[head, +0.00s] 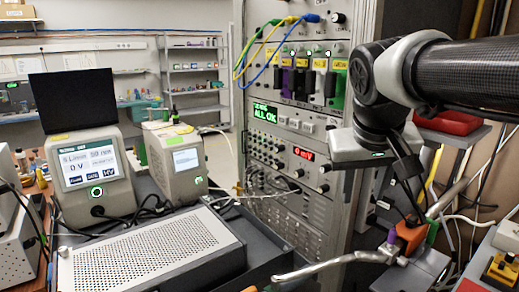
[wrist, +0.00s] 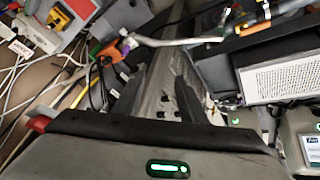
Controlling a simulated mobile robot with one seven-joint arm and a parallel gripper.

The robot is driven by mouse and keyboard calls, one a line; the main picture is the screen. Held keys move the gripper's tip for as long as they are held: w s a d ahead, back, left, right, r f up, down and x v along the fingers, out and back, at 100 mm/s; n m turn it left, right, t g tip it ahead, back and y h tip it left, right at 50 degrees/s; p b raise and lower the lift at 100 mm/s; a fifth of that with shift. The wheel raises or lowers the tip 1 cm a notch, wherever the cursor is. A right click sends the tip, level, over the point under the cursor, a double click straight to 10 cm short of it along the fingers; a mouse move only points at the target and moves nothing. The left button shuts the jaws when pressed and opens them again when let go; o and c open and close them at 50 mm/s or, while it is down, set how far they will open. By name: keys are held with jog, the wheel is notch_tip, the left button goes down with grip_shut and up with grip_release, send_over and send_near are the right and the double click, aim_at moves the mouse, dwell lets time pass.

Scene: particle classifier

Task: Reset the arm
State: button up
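My arm (head: 455,75) reaches in from the upper right of the head view, with a dark woven-looking link and a grey joint. Its dark wrist (head: 372,85) bends down in front of the instrument rack's right side. A grey wrist housing with a small green light (head: 378,153) hangs below it. The same kind of grey housing with a green light (wrist: 168,168) fills the bottom of the wrist view. The gripper fingers do not show clearly in either view, so I cannot tell their opening. I see nothing held.
A tall instrument rack (head: 293,180) stands left of my wrist. A bent metal tube (head: 340,262) with orange and purple fittings crosses below; it also shows in the wrist view (wrist: 180,42). A perforated metal box (head: 150,255) and two display units stand left. Cables hang at right.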

jog(key=s+a+f+y, duration=0.1)
jog(key=s+a+f, duration=0.1)
jog(key=s+f, duration=0.4)
jog(key=s+a+f+y, duration=0.1)
jog(key=s+a+f, duration=0.25)
jog(key=s, duration=0.35)
notch_tip(320, 180, up, 14)
jog(key=s+p, duration=0.1)
jog(key=p, duration=1.5)
jog(key=shift+r+n, duration=0.25)
jog(key=shift+n, duration=0.15)
jog(key=shift+d, duration=0.1)
